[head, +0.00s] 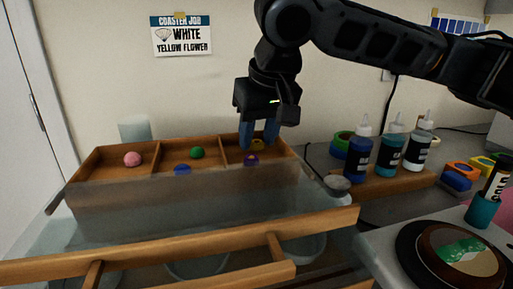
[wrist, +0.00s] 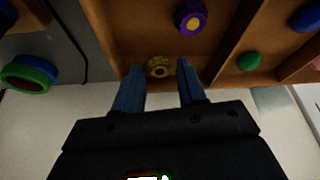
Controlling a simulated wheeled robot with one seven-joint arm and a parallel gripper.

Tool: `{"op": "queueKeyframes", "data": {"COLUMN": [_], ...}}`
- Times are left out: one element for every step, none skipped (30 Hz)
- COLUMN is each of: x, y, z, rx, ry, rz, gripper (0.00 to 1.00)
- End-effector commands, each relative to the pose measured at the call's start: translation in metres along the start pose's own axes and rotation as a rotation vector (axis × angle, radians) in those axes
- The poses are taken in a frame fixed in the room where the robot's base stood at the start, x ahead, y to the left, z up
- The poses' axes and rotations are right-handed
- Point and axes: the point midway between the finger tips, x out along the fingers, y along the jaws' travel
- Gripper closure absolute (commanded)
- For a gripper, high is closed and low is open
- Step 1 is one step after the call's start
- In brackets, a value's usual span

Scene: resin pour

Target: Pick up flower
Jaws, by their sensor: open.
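The yellow flower (head: 257,145) lies in the right compartment of a wooden divided tray (head: 115,174), near its back wall. In the wrist view, the yellow flower (wrist: 158,68) sits between my two fingertips, a little nearer the left one. My gripper (head: 259,142) points down into that compartment, with its blue fingers open on either side of the flower. It also shows in the wrist view (wrist: 160,70). I cannot tell whether the fingers touch the flower. A purple flower with a yellow centre (wrist: 191,15) lies in the same compartment and also shows in the head view (head: 251,159).
The middle compartment holds a green piece (head: 197,152) and a blue piece (head: 182,170); the left holds a pink one (head: 132,159). Bottles (head: 360,155) and tape rolls (head: 342,143) stand right of the tray.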

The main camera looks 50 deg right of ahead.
Motion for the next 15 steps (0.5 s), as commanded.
{"op": "queueKeyframes", "data": {"x": [0.0019,0.0023,0.0024,0.0023,0.0022,0.0021,0.0021,0.0021,0.002,0.002,0.002,0.002,0.002,0.0019,0.0019], "y": [0.0002,0.0001,0.0,0.0,0.0,0.0,0.0,0.0,0.0,0.0,0.0,0.0,0.0,0.0,0.0], "z": [0.0,-0.0001,-0.0002,-0.0002,-0.0002,-0.0002,-0.0002,-0.0002,-0.0002,-0.0002,-0.0001,-0.0001,-0.0001,-0.0001,-0.0001], "rx": [0.0,0.0,0.0,0.0,0.0,0.0,0.0,0.0,0.0,0.0,0.0,0.0,0.0,0.0,0.0], "ry": [0.0,0.001,0.001,0.001,0.001,0.001,0.001,0.001,0.0,0.0,0.0,0.0,0.0,0.0,0.0], "rz": [0.0,0.0,0.0,0.0,0.0,0.0,0.0,0.0,0.0,0.0,0.0,0.0,-0.001,-0.001,-0.001], "gripper": [0.6,0.6,0.6,0.6,0.6,0.6,0.6,0.61,0.65,0.68,0.71,0.75,0.78,0.81,0.84]}}
